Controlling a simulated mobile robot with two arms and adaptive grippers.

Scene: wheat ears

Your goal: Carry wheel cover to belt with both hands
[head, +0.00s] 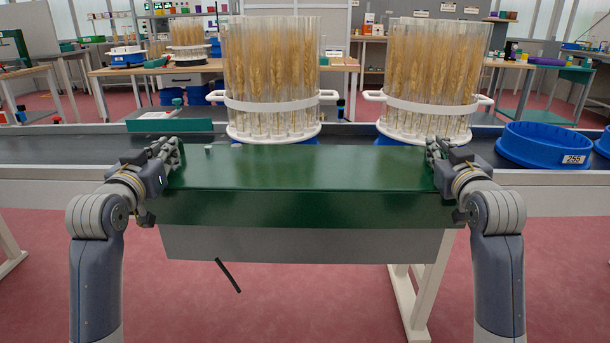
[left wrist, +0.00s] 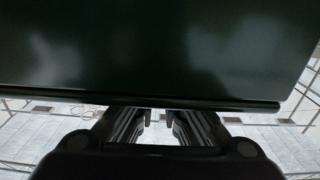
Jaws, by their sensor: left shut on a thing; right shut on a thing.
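The wheel cover (head: 300,180) is a long dark green box-shaped cover with a grey lower panel. It is held roughly level in front of me, before the belt (head: 60,150). My left gripper (head: 172,155) is shut on its left end. My right gripper (head: 436,152) is shut on its right end. In the left wrist view the cover (left wrist: 150,50) fills the upper part as a dark panel, above the fingers of the left gripper (left wrist: 158,118). The exact finger contact is hard to see there.
Two clear cylinders of wheat ears (head: 270,80) (head: 432,75) with white handled rings stand behind the cover. A blue tub (head: 530,145) is on the belt at the right. The belt's left stretch looks mostly bare. A dark thin rod (head: 228,276) shows below the cover.

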